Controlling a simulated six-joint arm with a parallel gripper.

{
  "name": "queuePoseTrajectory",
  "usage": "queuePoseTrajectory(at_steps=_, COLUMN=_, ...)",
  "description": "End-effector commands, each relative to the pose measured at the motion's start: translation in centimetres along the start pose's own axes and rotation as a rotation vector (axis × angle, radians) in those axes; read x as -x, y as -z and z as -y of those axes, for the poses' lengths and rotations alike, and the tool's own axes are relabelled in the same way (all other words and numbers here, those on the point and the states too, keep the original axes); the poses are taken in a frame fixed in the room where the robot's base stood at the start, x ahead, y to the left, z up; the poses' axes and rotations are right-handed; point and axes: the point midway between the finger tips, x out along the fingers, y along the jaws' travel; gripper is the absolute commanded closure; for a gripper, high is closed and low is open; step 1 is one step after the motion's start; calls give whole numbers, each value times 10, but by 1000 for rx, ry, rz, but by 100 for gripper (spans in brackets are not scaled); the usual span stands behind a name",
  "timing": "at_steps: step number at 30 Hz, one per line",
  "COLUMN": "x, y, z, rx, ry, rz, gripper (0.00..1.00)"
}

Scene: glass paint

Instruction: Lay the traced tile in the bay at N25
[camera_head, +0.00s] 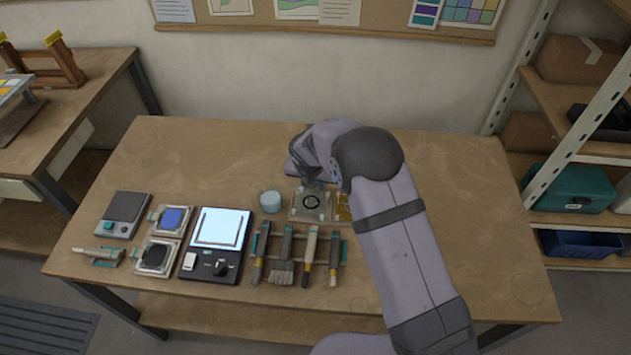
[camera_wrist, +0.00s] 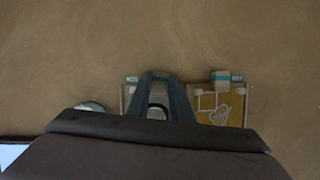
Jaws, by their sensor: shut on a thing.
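A pale, see-through tile with a dark ring mark (camera_head: 311,203) is at the left bay, whose teal label N25 (camera_wrist: 132,78) shows in the wrist view. My gripper (camera_head: 313,182) is low over this bay in the head view. In the wrist view its two dark fingers (camera_wrist: 162,78) reach down over the bay, with part of the dark rounded outline between them. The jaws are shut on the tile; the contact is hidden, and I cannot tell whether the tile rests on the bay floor.
An amber panel with white line drawings (camera_wrist: 222,108) fills the bay on the right. A pale blue round pot (camera_head: 271,201) stands close on the left. A brush rack (camera_head: 298,252) lies in front, and a lit light pad (camera_head: 221,228) is farther left. The table behind is clear.

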Motion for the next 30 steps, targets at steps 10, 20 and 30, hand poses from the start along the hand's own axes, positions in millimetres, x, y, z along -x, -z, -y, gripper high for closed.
queuePoseTrajectory(at_steps=10, x=0, y=0, z=0, rx=0, ry=-1, rz=1, gripper=100)
queuePoseTrajectory(at_steps=20, x=-2, y=0, z=0, rx=-1, ry=-1, rz=1, gripper=100)
queuePoseTrajectory(at_steps=30, x=-4, y=1, z=0, rx=-1, ry=-1, rz=1, gripper=64)
